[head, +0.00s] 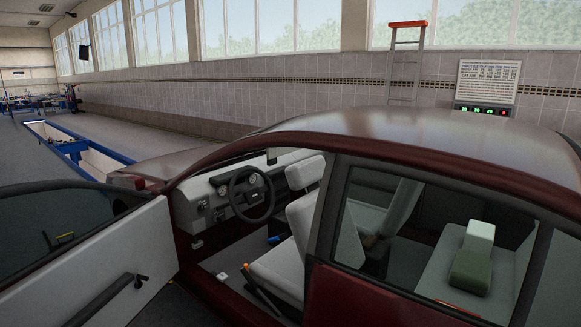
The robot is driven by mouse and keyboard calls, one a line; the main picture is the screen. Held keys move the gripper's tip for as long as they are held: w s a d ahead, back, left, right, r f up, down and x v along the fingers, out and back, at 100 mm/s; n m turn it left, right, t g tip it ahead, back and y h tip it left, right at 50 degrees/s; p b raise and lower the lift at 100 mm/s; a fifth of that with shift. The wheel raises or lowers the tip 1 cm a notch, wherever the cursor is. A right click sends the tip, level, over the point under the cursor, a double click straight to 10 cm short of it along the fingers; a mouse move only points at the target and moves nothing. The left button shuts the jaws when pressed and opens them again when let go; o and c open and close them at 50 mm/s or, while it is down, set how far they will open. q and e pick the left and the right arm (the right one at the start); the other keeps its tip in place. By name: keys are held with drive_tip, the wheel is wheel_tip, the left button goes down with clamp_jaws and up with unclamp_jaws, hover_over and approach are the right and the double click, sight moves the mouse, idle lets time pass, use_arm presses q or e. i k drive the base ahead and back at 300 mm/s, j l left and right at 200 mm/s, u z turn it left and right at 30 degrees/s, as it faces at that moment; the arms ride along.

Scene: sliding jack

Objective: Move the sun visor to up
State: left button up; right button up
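A dark red car (340,290) stands in front of me with its front door (110,255) swung open to the left. Through the door opening I see the steering wheel (252,193), the dashboard and the pale front seats (303,222). I cannot make out the sun visor; the roof (420,133) and its front edge cover the area under it. A small dark part (272,155), perhaps the mirror, shows near the windshield. Neither of my grippers is in view.
The open door and the door frame bound the opening. A white and a green box (472,271) sit on the rear seat. A ladder (404,65) and a sign (487,80) stand at the tiled wall. A blue-edged pit (80,150) lies at left.

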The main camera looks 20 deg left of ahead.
sight(271, 154)
drive_tip(key=j+z, duration=0.15)
drive_tip(key=z, duration=0.2)
drive_tip(key=i+j+z, duration=0.1)
drive_tip(key=z, duration=0.25)
drive_tip(key=j+z, duration=0.25)
drive_tip(key=z, duration=0.15)
drive_tip(key=j+z, duration=0.25)
drive_tip(key=j, duration=0.3)
drive_tip(key=j+z, duration=0.25)
drive_tip(key=j, duration=0.7)
drive_tip(key=k+j+z, duration=0.15)
drive_tip(key=j, duration=0.7)
drive_tip(key=k+j+z, duration=0.1)
drive_tip(key=j, duration=0.3)
drive_tip(key=k+j+z, duration=0.1)
drive_tip(key=j, duration=0.35)
